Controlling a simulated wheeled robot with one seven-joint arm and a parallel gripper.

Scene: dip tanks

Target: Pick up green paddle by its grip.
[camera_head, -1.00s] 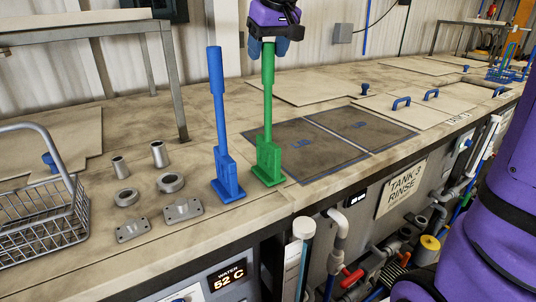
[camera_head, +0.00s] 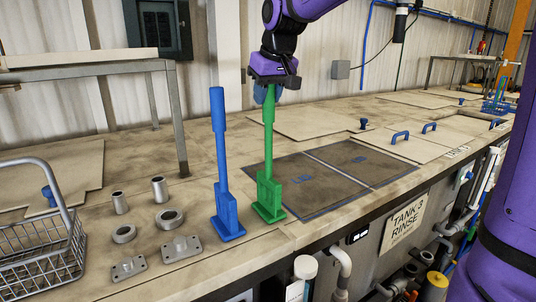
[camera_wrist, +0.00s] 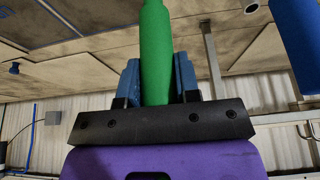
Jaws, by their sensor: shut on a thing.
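The green paddle (camera_head: 269,186) stands upright on the bench, with its blocky base down and its long grip up. My gripper (camera_head: 267,94) is at the top of the grip, shut on it from above. In the wrist view the green grip (camera_wrist: 155,50) runs between the two blue fingers of my gripper (camera_wrist: 157,80). The fingers partly hide the top of the grip in the head view. The base appears to be at the bench surface; I cannot tell if there is a gap under it.
A blue paddle (camera_head: 223,180) stands upright close to the left; it also shows in the wrist view (camera_wrist: 297,40). Metal rings, tubes and plates lie left of it, beside a wire basket (camera_head: 40,250). Dark tank lids (camera_head: 310,178) lie to the right.

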